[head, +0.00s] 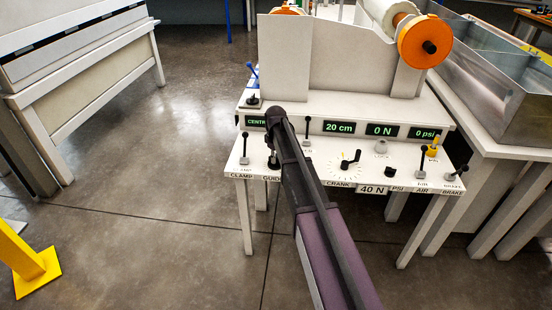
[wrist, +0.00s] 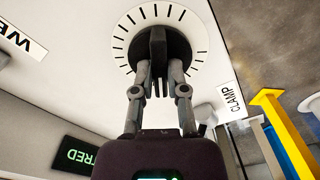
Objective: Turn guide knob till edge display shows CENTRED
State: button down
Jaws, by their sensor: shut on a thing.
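The guide knob (wrist: 157,35) is dark and round, with a raised grip bar, on a white dial with black tick marks in the wrist view. My gripper (wrist: 158,68) is shut on the knob's grip bar. In the head view my gripper (head: 273,160) is low over the panel at the GUIDE label, and my arm hides most of the knob. The edge display (head: 255,121) shows green letters reading "CENTR", with its right end behind my arm. In the wrist view the same display (wrist: 80,156) shows "TRED", its other end hidden by my gripper.
A clamp lever (head: 244,149) stands just left of the knob. To the right are another lever (head: 307,132), the crank dial (head: 347,164) and the 20 cm display (head: 339,128). A yellow post (head: 28,262) stands at lower left.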

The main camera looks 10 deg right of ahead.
jog(key=shift+s, duration=0.1)
dwell(0.4)
jog(key=c, duration=0.7)
grip_release()
jog(key=shift+o, duration=0.2)
